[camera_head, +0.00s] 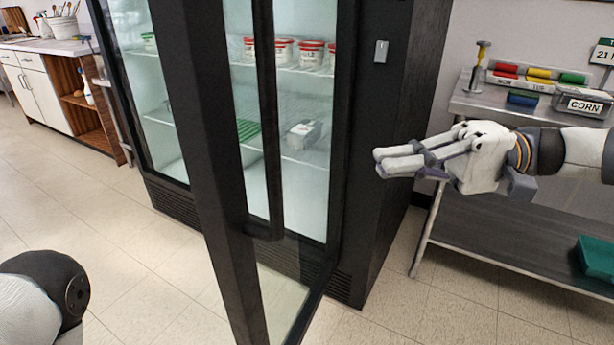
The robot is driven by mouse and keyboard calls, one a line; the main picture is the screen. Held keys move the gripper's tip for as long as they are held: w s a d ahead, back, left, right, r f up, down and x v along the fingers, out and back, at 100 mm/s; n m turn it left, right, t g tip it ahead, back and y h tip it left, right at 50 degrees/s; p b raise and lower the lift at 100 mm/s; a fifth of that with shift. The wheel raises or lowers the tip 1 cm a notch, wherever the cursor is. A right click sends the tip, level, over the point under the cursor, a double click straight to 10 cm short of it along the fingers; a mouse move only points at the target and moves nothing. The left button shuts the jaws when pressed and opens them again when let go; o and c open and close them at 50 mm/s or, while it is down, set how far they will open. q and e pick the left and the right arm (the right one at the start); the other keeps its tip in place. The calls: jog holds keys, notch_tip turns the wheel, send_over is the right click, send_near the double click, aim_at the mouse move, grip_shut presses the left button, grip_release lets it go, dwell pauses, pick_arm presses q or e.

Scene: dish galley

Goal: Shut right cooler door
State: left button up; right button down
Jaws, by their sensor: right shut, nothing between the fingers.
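The right cooler door (215,170) is a black-framed glass door. It stands open, swung out toward me, with its free edge nearest and its hinge side at the cooler's right. Its long black vertical handle (268,130) shows just right of the near post. The black cooler (395,130) stands behind it, its lit shelves visible through the glass. My right gripper (382,163) is shut and empty, pointing left. In the picture it lies right of the door, in front of the cooler's side, apart from the handle. Only a link of my left arm shows at the lower left.
A steel table (500,215) with colored bins, a pump bottle and a "CORN" container stands at the right, behind my right arm. Tubs with red lids (312,52) stand on a cooler shelf. A wood-and-white cabinet (45,95) is at the far left. The tiled floor left of the door is clear.

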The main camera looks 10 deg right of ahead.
jog(key=a+p, duration=0.1)
jog(key=a, duration=1)
jog(key=shift+s, duration=0.45)
jog(key=shift+a, duration=0.1)
